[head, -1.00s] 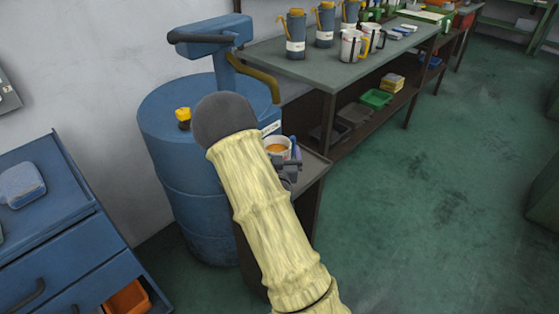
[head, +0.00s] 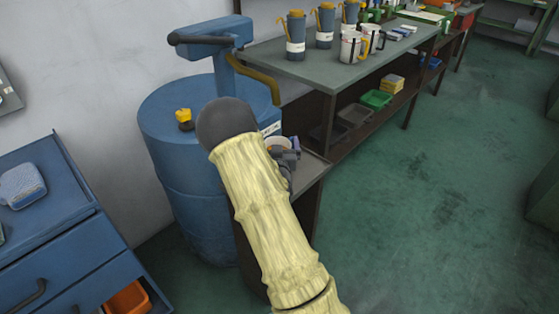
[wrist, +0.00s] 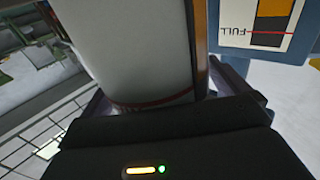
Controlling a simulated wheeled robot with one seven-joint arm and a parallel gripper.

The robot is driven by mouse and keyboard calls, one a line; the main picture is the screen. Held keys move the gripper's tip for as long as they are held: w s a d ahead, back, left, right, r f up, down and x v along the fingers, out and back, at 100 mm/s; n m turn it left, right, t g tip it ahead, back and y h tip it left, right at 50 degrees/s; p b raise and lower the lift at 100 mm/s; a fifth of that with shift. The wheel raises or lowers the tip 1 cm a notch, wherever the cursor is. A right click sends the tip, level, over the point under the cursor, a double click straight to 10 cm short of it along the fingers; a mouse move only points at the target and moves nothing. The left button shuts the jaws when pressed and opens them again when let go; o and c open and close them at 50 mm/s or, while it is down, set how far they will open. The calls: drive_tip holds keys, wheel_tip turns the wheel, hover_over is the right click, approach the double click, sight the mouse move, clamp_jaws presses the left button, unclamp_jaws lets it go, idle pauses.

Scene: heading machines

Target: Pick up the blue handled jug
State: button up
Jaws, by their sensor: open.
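The white jug (head: 277,141) stands on the low stand beside the blue drum. Its rim shows above my gripper, and a small blue-purple piece, seemingly its handle, shows at its right. My gripper (head: 287,155) is in front of the jug at its height and hides much of its body. In the wrist view the jug's white wall (wrist: 140,50), with a red line low on it, fills the space just ahead of the palm. Parts of the open fingers show at either side of it. I cannot tell whether they touch it.
The blue drum (head: 195,225) with a pump (head: 212,32) and curved spout (head: 257,82) stands close at the left. A bench (head: 350,73) holds dark jugs (head: 296,35) and white mugs (head: 351,47). A blue drawer cabinet (head: 60,245) is at lower left. The right floor is clear.

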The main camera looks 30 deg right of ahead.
idle(0.3)
drive_tip(key=c, duration=1.4)
wheel_tip(320, 180, up, 10)
drive_tip(key=shift+r+p, duration=0.1)
drive_tip(key=shift+p, duration=0.55)
drive_tip(key=shift+c, duration=0.2)
